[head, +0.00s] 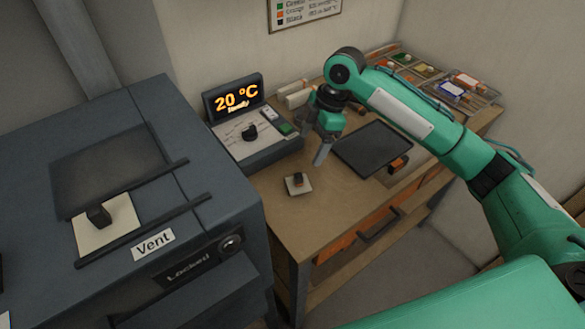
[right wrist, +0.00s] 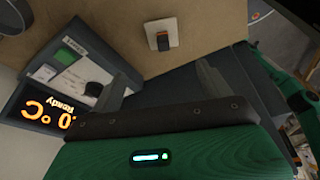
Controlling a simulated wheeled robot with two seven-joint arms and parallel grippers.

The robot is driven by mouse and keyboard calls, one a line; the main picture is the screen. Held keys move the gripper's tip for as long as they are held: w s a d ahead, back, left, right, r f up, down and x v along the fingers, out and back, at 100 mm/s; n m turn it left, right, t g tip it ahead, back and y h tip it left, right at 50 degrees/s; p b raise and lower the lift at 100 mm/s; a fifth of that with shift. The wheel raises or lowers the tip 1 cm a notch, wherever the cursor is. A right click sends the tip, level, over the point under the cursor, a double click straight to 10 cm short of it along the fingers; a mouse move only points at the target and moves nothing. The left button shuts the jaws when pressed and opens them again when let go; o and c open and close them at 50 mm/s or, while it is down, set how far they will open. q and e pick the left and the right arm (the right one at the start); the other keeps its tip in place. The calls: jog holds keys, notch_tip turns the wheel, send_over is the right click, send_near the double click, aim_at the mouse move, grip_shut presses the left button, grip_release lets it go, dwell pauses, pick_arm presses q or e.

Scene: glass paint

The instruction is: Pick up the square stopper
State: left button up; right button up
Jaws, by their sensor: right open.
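A square stopper (head: 304,188), a small pale square plate with a dark brown knob, lies flat on the wooden table. It also shows at the top of the right wrist view (right wrist: 174,29), beyond the fingertips. A similar pale square plate with a dark handle (head: 116,222) sits on the dark furnace by the "Vent" label. My right gripper (head: 321,153) is open and empty, above the table and behind the stopper in the head view, apart from it. Both its fingers show in the right wrist view (right wrist: 161,82). My left gripper is not in view.
A control box (head: 262,150) reading 20 °C stands behind the stopper, left of my right gripper. A dark flat panel (head: 373,148) lies to the right. The furnace (head: 215,215) borders the table's left side. Trays of coloured items (head: 440,75) are at the back. The table around the stopper is clear.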

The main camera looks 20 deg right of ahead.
aim_at(299, 175)
jog(key=p+x, duration=0.1)
jog(key=x, duration=0.6)
jog(key=shift+a+f+p, duration=0.15)
jog(key=shift+p, duration=0.2)
jog(key=shift+a+f, duration=0.1)
jog(key=shift+f, duration=0.25)
jog(key=shift+s+a+f+p, duration=0.15)
jog(key=shift+s+f+p, duration=0.05)
jog(key=shift+f+p, duration=0.3)
jog(key=shift+s+a+f+p, duration=0.2)
jog(key=shift+f+p, duration=0.15)
jog(key=shift+f, duration=0.25)
jog(key=shift+p+x, duration=0.3)
jog(key=shift+x, duration=0.9)
jog(key=shift+f, duration=0.35)
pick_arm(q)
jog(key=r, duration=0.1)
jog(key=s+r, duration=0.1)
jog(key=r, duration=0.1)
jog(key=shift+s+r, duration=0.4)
pick_arm(e)
jog(key=c, duration=1.1)
